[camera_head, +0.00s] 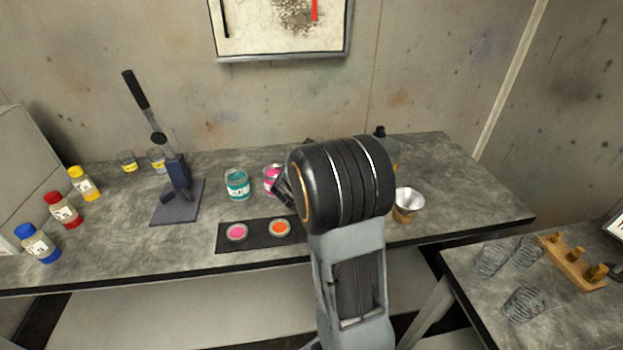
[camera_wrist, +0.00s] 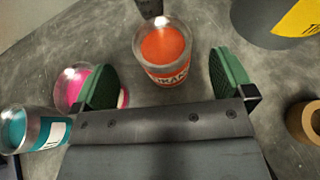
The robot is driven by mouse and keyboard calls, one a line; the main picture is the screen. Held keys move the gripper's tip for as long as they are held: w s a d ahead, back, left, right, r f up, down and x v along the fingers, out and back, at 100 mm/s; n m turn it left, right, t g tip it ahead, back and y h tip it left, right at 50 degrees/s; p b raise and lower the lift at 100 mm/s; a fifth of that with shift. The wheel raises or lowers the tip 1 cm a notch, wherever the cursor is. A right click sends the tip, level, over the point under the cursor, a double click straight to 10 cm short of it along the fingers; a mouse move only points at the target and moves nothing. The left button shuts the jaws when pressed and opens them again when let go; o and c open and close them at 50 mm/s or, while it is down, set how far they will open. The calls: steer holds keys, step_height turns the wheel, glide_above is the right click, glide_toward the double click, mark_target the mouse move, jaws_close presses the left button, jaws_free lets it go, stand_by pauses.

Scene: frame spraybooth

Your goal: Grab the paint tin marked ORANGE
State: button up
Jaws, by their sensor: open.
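The paint tin marked ORANGE (camera_wrist: 163,50) is a clear tin with orange paint and a partly readable label in the wrist view. It stands upright on the bench, just beyond and between the fingertips. My gripper (camera_wrist: 163,80) is open, with green pads to the left and right and nothing held. In the head view my arm hides the orange tin. The pink tin (camera_wrist: 88,88) is close by the left finger, partly behind it; it also shows in the head view (camera_head: 272,178).
A teal tin (camera_head: 237,185) stands left of the pink one. A black strip (camera_head: 258,242) with pink and orange discs lies in front. A dark cylinder with a yellow label (camera_wrist: 278,22) and a cup with a wooden base (camera_head: 408,205) are to the right.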

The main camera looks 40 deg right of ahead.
steer(key=shift+p+x, duration=0.5)
steer(key=shift+x, duration=2.6)
steer(key=shift+s, duration=0.1)
steer(key=c, duration=1)
steer(key=shift+c, duration=0.6)
steer(key=shift+r, duration=0.1)
